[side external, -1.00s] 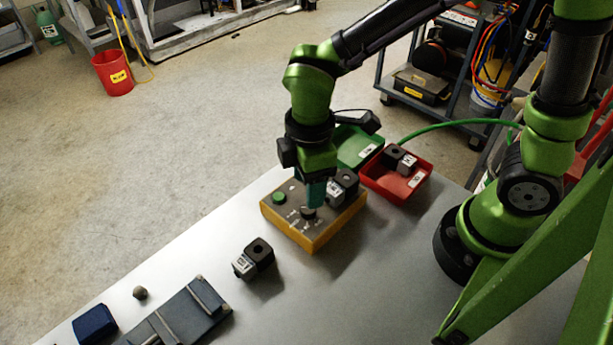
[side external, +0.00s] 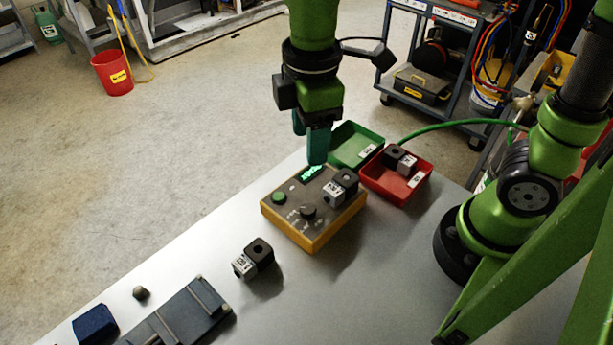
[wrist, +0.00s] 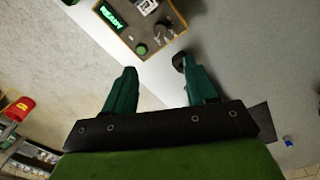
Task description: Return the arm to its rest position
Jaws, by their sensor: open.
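My gripper (side external: 309,143) is open and empty, held above the far edge of the yellow control box in the side view. In the wrist view its two teal fingers (wrist: 153,92) stand apart with nothing between them. The control box (side external: 288,228) has a green button (side external: 279,197), a black knob (side external: 308,212) and a lit green display (side external: 312,172). The display reads READY in the wrist view (wrist: 111,15).
A green tray (side external: 345,134) and a red tray (side external: 371,183) holding blocks stand behind the box. Another black and grey block (side external: 254,258), a small knob-like piece (side external: 141,293), a blue block (side external: 95,324) and a dark fixture (side external: 180,318) lie on the left.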

